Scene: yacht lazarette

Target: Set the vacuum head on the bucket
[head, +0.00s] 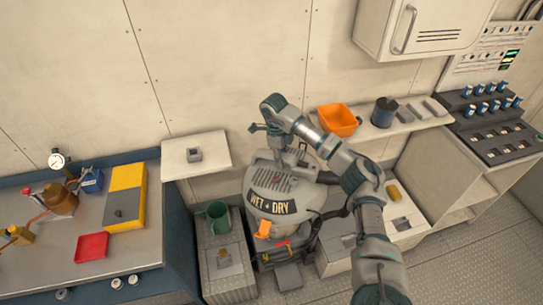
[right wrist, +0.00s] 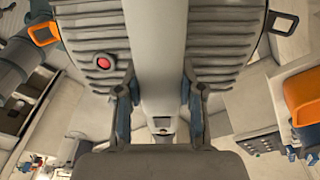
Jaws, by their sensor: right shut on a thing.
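The vacuum head (head: 285,193) is a grey dome with a "WET + DRY" label, a vented top and an orange latch (head: 264,229) at its front. In the right wrist view the vacuum head (right wrist: 225,45) shows its ribbed top, a red button (right wrist: 103,62) and a pale central handle (right wrist: 158,55). My right gripper (right wrist: 160,112) is shut on that handle, one finger on each side. Below the head is a dark grey body (head: 272,257) with red and yellow parts; I cannot tell whether this is the bucket or whether the head touches it. My left gripper is not in view.
An orange bin (head: 338,120) and a dark blue can (head: 384,112) sit on the shelf behind. A workbench (head: 135,250) is at the left. Free floor (head: 465,240) lies at the right.

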